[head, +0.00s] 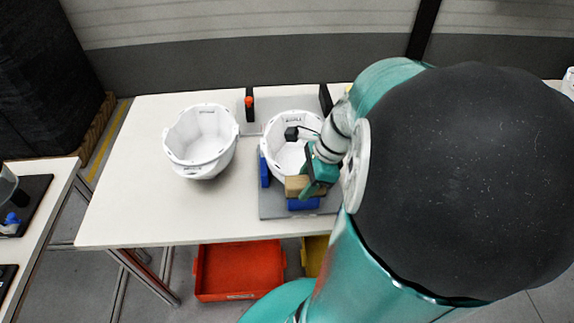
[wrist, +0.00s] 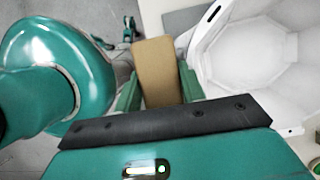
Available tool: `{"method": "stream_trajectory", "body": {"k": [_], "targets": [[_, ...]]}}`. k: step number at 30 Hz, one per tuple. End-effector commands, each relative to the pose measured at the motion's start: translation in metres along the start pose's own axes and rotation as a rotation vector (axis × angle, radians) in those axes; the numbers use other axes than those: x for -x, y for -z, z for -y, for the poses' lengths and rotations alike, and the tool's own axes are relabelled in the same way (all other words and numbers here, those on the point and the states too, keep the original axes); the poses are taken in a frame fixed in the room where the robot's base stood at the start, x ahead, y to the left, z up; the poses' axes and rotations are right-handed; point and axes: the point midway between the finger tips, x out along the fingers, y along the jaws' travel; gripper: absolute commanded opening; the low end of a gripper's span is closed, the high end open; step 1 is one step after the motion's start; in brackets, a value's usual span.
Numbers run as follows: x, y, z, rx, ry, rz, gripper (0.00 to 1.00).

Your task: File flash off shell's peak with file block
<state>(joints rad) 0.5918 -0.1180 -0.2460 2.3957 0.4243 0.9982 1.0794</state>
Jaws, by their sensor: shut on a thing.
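A white helmet shell (head: 279,158) sits open side up in a grey fixture (head: 270,205) with blue blocks, on the white table. My gripper (head: 309,185) is at the front right of this shell. It is shut on a tan file block (head: 296,186), which is beside the shell's near edge. In the wrist view the file block (wrist: 157,70) stands between the two green fingers, with the shell (wrist: 245,60) to its right. I cannot tell whether the block touches the shell. The peak and any flash on it cannot be made out.
A second white shell (head: 201,172) stands on the table to the left, with bare tabletop (head: 130,190) around it. Black uprights, one with an orange knob (head: 249,102), stand behind the fixture. A red bin (head: 238,270) and a yellow bin (head: 316,254) are below the table's front edge.

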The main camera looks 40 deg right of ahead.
Motion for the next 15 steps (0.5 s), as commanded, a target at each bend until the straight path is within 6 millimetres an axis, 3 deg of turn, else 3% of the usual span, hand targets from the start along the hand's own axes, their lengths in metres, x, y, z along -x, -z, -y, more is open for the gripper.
{"method": "stream_trajectory", "body": {"k": [15], "targets": [[0.0076, 0.0037, 0.0001, 0.001, 0.0, 0.0, 0.22]]}}
